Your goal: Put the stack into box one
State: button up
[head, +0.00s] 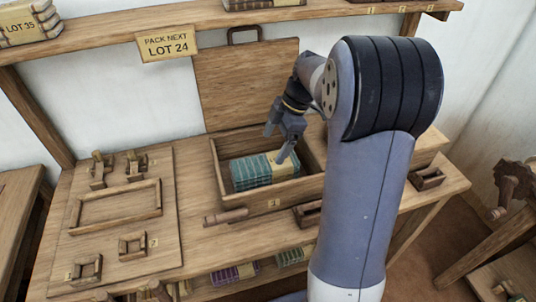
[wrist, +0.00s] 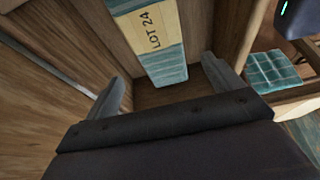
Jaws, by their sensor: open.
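The stack (head: 250,174) is a teal folded cloth bundle with a cream band. It lies inside the open wooden box one (head: 240,204), at the left front of its inside; the box front carries a "1" tag. In the wrist view the band of the stack (wrist: 155,38) reads "LOT 24". My gripper (head: 279,143) is over the box with its fingers pointing down at the stack's right part. In the wrist view my gripper (wrist: 165,82) has its fingers wide apart, with the stack beyond the gap between them. Whether a finger touches the stack is unclear.
The raised lid (head: 245,82) stands behind the box. A sign (head: 167,43) reads "PACK NEXT LOT 24". A board with wooden frames (head: 120,210) fills the bench's left. Other bundles (head: 235,274) sit below the bench, and a "LOT 35" bundle (head: 28,22) is on the shelf.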

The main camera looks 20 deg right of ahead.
jog(key=shift+v, duration=1.2)
dwell(0.4)
